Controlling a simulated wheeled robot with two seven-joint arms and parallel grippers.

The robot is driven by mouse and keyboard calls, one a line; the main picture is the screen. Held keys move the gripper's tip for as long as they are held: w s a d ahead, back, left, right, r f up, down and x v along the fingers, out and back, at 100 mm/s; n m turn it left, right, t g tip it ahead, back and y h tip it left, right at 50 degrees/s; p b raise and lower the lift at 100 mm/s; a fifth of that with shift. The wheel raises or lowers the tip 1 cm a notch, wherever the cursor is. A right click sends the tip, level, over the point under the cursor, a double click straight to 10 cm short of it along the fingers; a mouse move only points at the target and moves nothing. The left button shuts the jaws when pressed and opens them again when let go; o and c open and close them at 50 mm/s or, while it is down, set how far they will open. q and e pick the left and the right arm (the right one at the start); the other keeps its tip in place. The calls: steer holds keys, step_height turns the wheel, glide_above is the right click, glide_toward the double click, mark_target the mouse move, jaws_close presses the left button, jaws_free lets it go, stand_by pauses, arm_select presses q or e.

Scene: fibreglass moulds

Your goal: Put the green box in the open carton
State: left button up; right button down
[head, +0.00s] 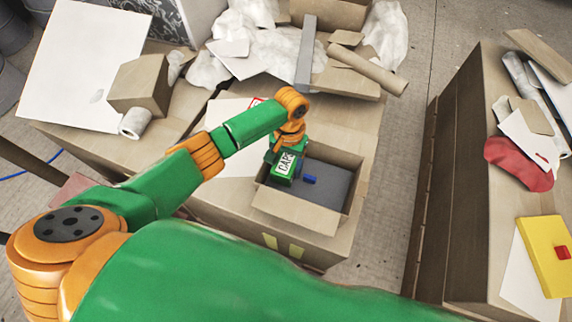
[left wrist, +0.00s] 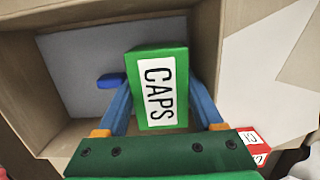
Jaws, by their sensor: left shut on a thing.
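The green box (head: 285,166), with a white label reading CAPS, is between the blue fingers of my left gripper (head: 288,154). In the left wrist view the green box (left wrist: 160,88) fills the gap between both fingers. The open carton (head: 297,211) is below it, with its flaps spread. The box is over the back left part of the carton's opening; I cannot tell how far down it is. A grey flat thing (head: 327,181) with a small blue piece (left wrist: 110,80) lies in the carton. My right gripper is not in view.
A red box with a white label (left wrist: 254,143) is beside the carton. Foam scraps and cardboard (head: 262,62) clutter the table behind. A second table at right holds a red cloth (head: 518,164) and a yellow box (head: 546,256). A floor gap separates the tables.

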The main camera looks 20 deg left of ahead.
mark_target(288, 157)
arm_select(q)
steer(key=shift+f, duration=0.5)
steer(key=o, duration=1.3)
steer(key=shift+c, duration=0.2)
steer(key=shift+r, duration=0.35)
steer(key=r+p, duration=0.1)
steer(key=r, duration=0.3)
steer(key=w+r, duration=0.1)
steer(key=r, duration=0.3)
steer(key=r+p, duration=0.1)
steer(key=r, duration=0.3)
steer(key=shift+w+d+r+p, duration=0.1)
steer(key=shift+w+r+p, duration=0.1)
steer(key=shift+w+p, duration=0.1)
steer(key=shift+s+f, duration=0.1)
